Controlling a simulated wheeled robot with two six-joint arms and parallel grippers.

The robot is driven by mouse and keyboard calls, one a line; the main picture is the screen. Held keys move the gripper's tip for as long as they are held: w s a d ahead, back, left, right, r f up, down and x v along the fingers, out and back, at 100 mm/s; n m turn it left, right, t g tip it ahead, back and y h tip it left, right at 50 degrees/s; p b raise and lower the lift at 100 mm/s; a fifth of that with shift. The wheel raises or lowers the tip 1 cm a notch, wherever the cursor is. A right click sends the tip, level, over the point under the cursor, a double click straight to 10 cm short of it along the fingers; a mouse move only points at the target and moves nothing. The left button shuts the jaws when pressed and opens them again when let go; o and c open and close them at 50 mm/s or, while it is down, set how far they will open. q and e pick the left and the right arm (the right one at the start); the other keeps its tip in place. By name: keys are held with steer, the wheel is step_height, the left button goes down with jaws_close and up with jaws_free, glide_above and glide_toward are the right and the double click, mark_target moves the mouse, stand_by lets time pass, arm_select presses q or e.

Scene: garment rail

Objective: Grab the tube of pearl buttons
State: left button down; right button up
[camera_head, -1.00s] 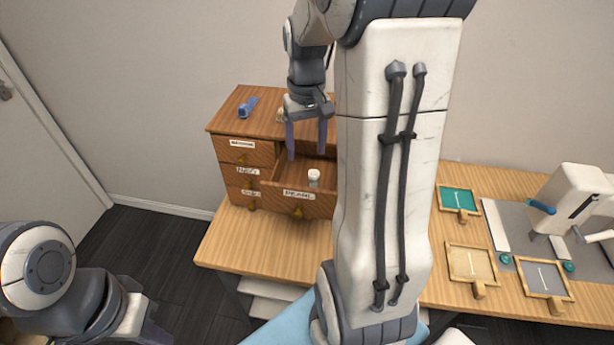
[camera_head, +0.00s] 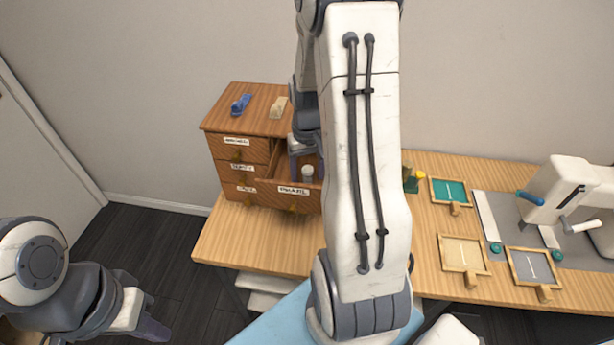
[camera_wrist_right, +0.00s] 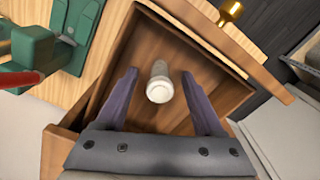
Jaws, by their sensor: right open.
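The tube of pearl buttons (camera_head: 307,173), a small pale cylinder with a white cap, stands in the pulled-out drawer (camera_head: 270,192) with a label that seems to read PEARL. In the right wrist view the tube (camera_wrist_right: 160,88) lies between the two purple-grey fingers of my right gripper (camera_wrist_right: 158,73), with a gap on each side. The gripper is open and holds nothing. In the head view my right arm hides much of that gripper. My left gripper (camera_head: 150,326) is low at the left, far from the drawer; its jaw state is unclear.
The wooden cabinet (camera_head: 235,120) has other labelled drawers, with a blue item (camera_head: 241,104) and a beige item (camera_head: 278,107) on top. A green and yellow object (camera_head: 411,181), small framed trays (camera_head: 463,253) and a white machine (camera_head: 570,200) stand to the right.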

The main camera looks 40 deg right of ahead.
steer(key=shift+c, duration=0.3)
jaws_close()
